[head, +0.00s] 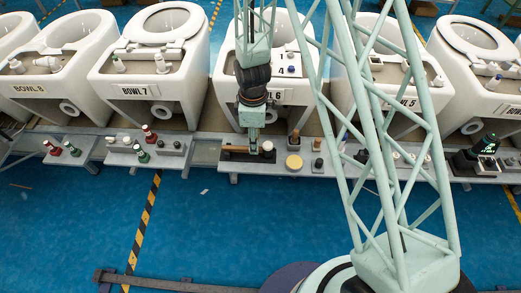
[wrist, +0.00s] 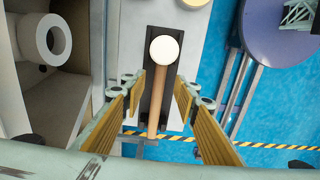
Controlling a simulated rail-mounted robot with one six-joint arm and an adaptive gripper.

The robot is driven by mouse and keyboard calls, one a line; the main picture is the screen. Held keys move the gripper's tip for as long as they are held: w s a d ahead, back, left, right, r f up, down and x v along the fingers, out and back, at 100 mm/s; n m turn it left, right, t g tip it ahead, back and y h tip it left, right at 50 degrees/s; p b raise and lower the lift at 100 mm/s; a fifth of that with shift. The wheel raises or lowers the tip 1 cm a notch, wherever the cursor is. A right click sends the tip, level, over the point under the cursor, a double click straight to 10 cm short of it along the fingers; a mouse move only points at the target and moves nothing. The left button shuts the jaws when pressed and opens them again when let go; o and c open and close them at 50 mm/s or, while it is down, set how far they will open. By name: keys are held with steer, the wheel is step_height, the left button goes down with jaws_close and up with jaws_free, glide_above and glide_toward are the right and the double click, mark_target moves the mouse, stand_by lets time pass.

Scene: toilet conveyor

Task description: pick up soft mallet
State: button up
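The soft mallet has a round cream head (wrist: 165,50) and a straight wooden handle (wrist: 156,105). It lies on a dark rest (wrist: 152,42) on the grey bench. In the head view its pale head (head: 267,147) shows just right of my gripper (head: 253,148), with the handle to the left. My gripper (wrist: 160,82) is open in the wrist view. Its two yellow-padded fingers stand on either side of the handle, below the head in the picture, with gaps on both sides. I cannot tell the exact height of the fingertips against the handle.
The narrow bench (head: 205,154) runs in front of a row of white toilet bowls (head: 168,62). A yellow round item (head: 294,163) and small dark items stand right of the mallet. Blue floor lies in front.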

steer(key=shift+w+a+f+b, duration=0.15)
steer(key=shift+f+b, duration=0.25)
steer(key=shift+f, duration=0.9)
steer(key=shift+s+a+f+b, duration=0.1)
steer(key=shift+f+b, duration=0.3)
steer(key=shift+f, duration=0.9)
steer(key=shift+c, duration=0.9)
jaws_close()
